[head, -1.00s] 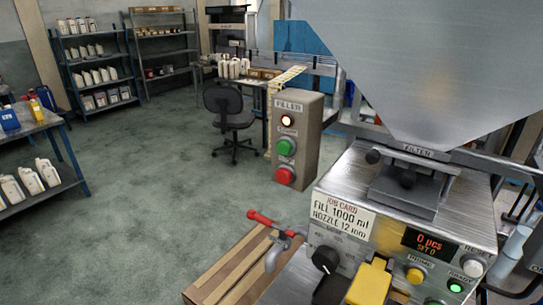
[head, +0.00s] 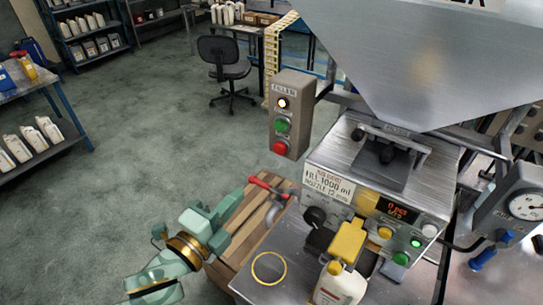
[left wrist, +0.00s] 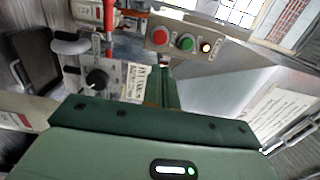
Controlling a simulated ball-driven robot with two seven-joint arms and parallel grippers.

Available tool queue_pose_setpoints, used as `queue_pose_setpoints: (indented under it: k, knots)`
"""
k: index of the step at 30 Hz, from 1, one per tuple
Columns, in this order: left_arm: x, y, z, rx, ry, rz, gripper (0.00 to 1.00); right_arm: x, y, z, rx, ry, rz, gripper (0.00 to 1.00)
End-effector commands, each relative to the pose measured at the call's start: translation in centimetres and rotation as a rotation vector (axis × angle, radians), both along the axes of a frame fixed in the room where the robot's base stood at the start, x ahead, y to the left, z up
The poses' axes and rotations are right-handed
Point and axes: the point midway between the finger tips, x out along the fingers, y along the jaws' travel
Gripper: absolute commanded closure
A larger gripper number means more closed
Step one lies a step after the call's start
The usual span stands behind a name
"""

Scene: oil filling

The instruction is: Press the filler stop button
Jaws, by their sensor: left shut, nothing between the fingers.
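The grey filler box (head: 294,95) stands upright at centre in the head view. It has a lit lamp (head: 282,103) on top, a green button (head: 282,126) in the middle and the red stop button (head: 281,148) at the bottom. The left wrist view shows the red button (left wrist: 160,36) beside the green one (left wrist: 184,42). My left gripper (head: 232,207) is shut and empty, below and left of the box in the head view, apart from the button. Its fingers (left wrist: 168,88) point toward the box in the wrist view. My right gripper is not in view.
A red-handled valve (head: 268,186) lies between my left gripper and the filling machine (head: 345,160), above a wooden pallet (head: 240,240). A white jug (head: 338,287) stands on the metal bench under the yellow nozzle part (head: 348,240). Open floor lies left of the box.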

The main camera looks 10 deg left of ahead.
Motion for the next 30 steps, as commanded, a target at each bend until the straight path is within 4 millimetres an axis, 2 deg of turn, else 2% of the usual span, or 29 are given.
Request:
queue_pose_setpoints:
  k: [7,11,14,24,30]
  knots:
    - [0.1,0.0,0.0,-0.003,0.001,0.001,1.00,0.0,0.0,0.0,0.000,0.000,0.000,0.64]
    - [0.9,-0.3,0.0,-0.004,0.001,0.002,1.00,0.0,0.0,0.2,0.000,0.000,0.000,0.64]
    - [2.3,-0.8,0.2,-0.005,0.000,0.002,1.00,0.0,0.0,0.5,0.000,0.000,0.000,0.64]
    - [9.1,-3.3,0.1,-0.006,0.001,0.002,1.00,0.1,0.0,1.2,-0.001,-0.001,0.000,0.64]
    - [11.9,-4.4,0.1,-0.005,0.003,0.001,1.00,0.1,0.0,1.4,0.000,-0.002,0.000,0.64]
